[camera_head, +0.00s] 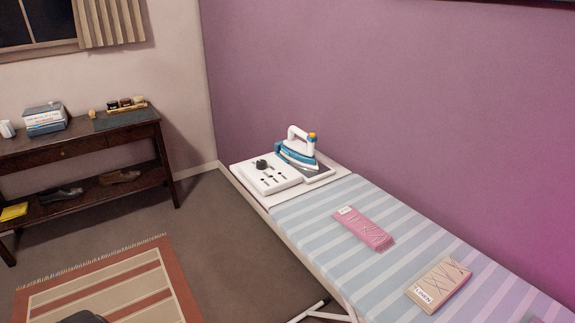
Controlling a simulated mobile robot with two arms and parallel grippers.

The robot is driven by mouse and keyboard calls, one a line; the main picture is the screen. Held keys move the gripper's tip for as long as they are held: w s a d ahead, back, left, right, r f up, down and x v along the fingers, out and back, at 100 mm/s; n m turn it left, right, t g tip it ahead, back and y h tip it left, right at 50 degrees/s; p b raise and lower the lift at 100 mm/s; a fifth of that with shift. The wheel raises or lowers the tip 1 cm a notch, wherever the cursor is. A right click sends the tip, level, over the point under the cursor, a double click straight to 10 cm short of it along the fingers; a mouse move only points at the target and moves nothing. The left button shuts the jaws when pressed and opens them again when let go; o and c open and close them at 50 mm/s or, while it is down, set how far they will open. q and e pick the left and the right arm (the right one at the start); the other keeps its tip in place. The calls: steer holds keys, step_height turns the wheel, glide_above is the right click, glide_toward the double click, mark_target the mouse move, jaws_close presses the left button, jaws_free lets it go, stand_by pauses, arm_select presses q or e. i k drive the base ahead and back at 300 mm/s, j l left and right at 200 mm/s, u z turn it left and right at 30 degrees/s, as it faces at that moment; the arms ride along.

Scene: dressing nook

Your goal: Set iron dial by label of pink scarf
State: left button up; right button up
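The iron (298,148), white and blue with a yellow-orange knob, rests on its stand at the far end of the ironing board. Beside it is a white panel (268,177) with a black dial (261,164) and several small dark marks, too small to read. Neither gripper can be made out. A dark shape at the bottom left edge may be part of me.
A tan folded cloth (438,284) labelled LINEN lies nearer on the striped ironing board (318,215). A dark wooden table (75,145) with books, jars and shoes stands at left. A striped rug (110,285) lies on the floor. A purple wall runs behind the board.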

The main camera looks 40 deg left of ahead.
mark_target(261, 164)
steer(key=u, duration=1.35)
